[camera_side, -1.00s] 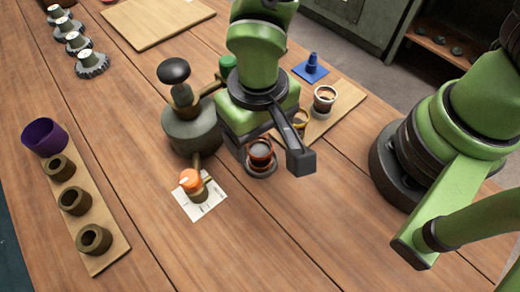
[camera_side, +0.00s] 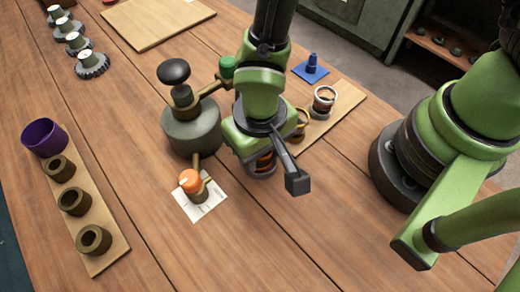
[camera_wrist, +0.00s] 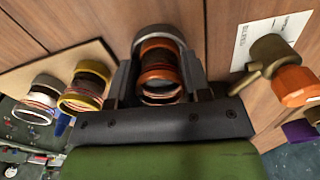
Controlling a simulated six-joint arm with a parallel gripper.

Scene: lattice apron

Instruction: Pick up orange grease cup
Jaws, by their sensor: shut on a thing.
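The orange grease cup (camera_wrist: 160,76), a dark cup with orange bands, sits between the two fingers of my gripper (camera_wrist: 160,82) in the wrist view. The fingers are shut on it from both sides. In the side view my gripper (camera_side: 262,158) hides most of it, and only a bit of the orange cup (camera_side: 265,161) shows below. A grey ring (camera_wrist: 158,32) shows at the cup's far end. Whether the cup still touches its stand cannot be told.
A yellow-banded cup (camera_wrist: 86,85) and a white-banded cup (camera_wrist: 38,98) stand on a board nearby. A grey pot (camera_side: 192,128) with an orange-capped spout (camera_side: 190,181) over a white card (camera_side: 203,208) stands left. A purple cup (camera_side: 44,138) stands farther left. The front table is clear.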

